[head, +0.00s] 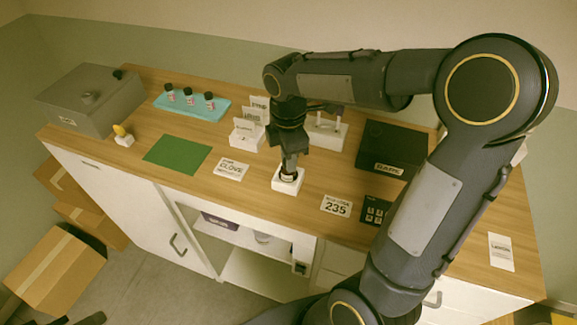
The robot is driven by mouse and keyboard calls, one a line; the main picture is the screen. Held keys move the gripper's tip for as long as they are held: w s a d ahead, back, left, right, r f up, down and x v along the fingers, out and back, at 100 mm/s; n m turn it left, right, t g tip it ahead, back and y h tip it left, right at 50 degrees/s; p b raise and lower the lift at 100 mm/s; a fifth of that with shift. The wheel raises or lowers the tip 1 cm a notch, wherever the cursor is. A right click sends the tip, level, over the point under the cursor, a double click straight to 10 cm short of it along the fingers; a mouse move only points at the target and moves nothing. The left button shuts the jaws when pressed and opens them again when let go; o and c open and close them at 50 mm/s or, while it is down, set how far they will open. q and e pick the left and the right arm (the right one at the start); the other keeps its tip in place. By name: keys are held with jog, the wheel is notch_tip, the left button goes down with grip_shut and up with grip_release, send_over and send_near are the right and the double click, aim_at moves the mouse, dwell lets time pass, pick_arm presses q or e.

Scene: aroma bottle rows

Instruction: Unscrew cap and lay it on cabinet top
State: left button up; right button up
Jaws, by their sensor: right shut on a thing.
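My right gripper (290,168) points straight down over a small white block (287,185) near the front middle of the wooden cabinet top (190,145). It is shut on a small dark thing (288,177) at the block, which looks like a bottle's cap. The fingers hide most of it, and I cannot tell whether the cap is still on a bottle. Several small bottles with black caps (189,97) stand in a row on a light blue tray (190,106) at the back left. My left gripper is not in view.
A green mat (178,154) lies bare left of the block, with a label card (231,169) between. White card stands (247,135) are behind. A black box (392,150), a "235" card (337,206) and a black keypad-like panel (375,210) are right. A grey box (90,102) is far left.

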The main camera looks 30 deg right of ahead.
jog(key=n+p, duration=0.1)
jog(key=n, duration=0.2)
jog(key=shift+r, duration=0.2)
jog(key=n+p, duration=0.1)
jog(key=n, duration=0.3)
jog(key=shift+n, duration=0.3)
jog(key=n+p, duration=0.2)
jog(key=n, duration=0.2)
jog(key=shift+f+n+p, duration=0.15)
jog(key=shift+n+p, duration=0.25)
jog(key=shift+n, duration=0.5)
jog(key=o, duration=0.9)
